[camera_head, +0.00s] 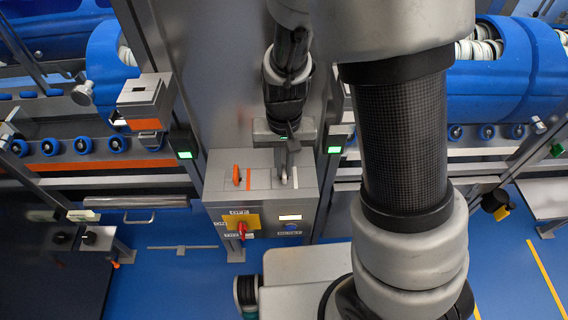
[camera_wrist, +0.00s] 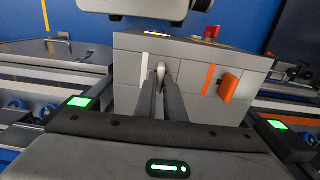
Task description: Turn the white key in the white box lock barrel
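The grey lock box (camera_head: 212,186) has a white strip (camera_head: 295,181) on its right half and an orange strip on its left half. My gripper (camera_head: 285,173) points down at the right half of the box. In the wrist view, the white key (camera_wrist: 160,70) shows as a small pale tip between the fingertips of my gripper (camera_wrist: 160,78). The two fingers are close together, with the key between them. The fingers hide most of the key and its barrel, so its exact angle is unclear. The white strip (camera_wrist: 144,69) is just beside the fingers.
An orange key (camera_head: 236,175) stands in the other half of the box. The box front has a red switch (camera_head: 241,229) on a yellow plate and a blue button (camera_head: 291,227). Green-lit posts (camera_head: 184,155) flank the box. Roller conveyors with blue tubs lie on both sides.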

